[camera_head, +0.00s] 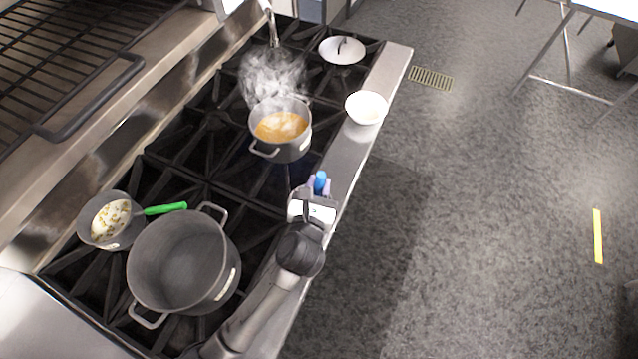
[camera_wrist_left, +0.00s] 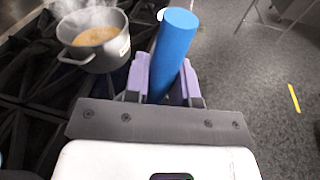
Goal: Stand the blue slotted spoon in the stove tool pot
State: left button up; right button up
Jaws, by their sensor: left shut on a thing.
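My left gripper (camera_head: 318,187) is shut on the blue slotted spoon (camera_head: 320,181), over the steel front ledge of the stove. In the left wrist view, the purple fingers of the left gripper (camera_wrist_left: 164,80) clasp the spoon's thick blue handle (camera_wrist_left: 174,42) from both sides. The handle's end sticks up past the fingertips and leans a little right; the spoon's slotted end is hidden. I cannot make out a stove tool pot for certain. My right gripper is not in view.
A steaming grey pot of orange soup (camera_head: 280,128) stands beyond the gripper. A white bowl (camera_head: 366,107) sits on the ledge. Open floor lies right.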

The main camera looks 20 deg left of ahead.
pick_arm(q)
jog(key=shift+f, duration=0.15)
jog(key=o, duration=1)
